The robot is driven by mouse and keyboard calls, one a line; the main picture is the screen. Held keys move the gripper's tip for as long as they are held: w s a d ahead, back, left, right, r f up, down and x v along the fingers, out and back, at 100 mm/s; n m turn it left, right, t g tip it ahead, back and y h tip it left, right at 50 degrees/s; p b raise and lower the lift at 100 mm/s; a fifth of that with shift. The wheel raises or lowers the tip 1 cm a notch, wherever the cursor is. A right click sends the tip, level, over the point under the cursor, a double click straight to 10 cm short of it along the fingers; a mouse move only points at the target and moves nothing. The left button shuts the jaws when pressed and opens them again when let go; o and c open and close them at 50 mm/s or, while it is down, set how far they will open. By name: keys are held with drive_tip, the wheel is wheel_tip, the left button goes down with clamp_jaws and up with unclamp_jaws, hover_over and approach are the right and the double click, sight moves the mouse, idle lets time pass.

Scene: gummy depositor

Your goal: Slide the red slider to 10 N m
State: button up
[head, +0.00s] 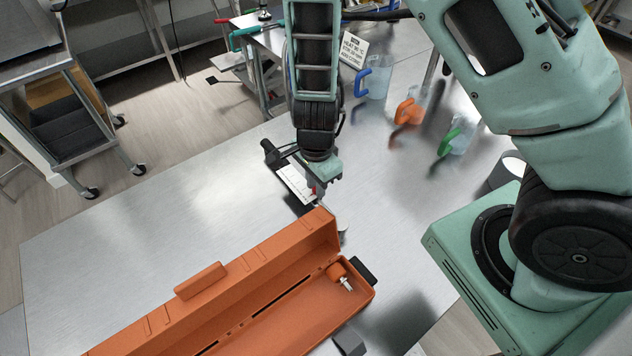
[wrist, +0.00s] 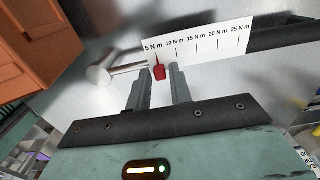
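The red slider (wrist: 159,73) is in the wrist view, just below the white scale (wrist: 200,42) marked 5 to 25 N m. It stands at the 5 N m end, left of the 10 N m label. My gripper (wrist: 162,76) is open, with one finger on each side of the slider. The left finger looks close to it; I cannot tell whether they touch. A gap shows on the right. In the head view, the scale (head: 296,183) lies on the dark tool on the table, and my gripper (head: 319,186) is over its near end, mostly hiding the slider.
A long open orange case (head: 205,283) lies on the steel table (head: 130,230) in front of the tool. Blue-, orange- and green-handled jugs (head: 376,82) stand behind to the right. A metal rod end (wrist: 100,74) juts left of the scale. The table's left side is clear.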

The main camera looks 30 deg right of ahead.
clamp_jaws()
drive_tip(key=shift+w+a+r+p, duration=0.15)
drive_tip(key=shift+w+r+p, duration=0.1)
drive_tip(key=shift+w+p, duration=0.45)
drive_tip(key=shift+w+a+f+p, duration=0.1)
drive_tip(key=shift+w+f+p, duration=0.05)
drive_tip(key=shift+w+p, duration=0.3)
drive_tip(key=shift+o, duration=2.2)
unclamp_jaws()
wheel_tip(320, 180, up, 17)
drive_tip(key=p, duration=0.1)
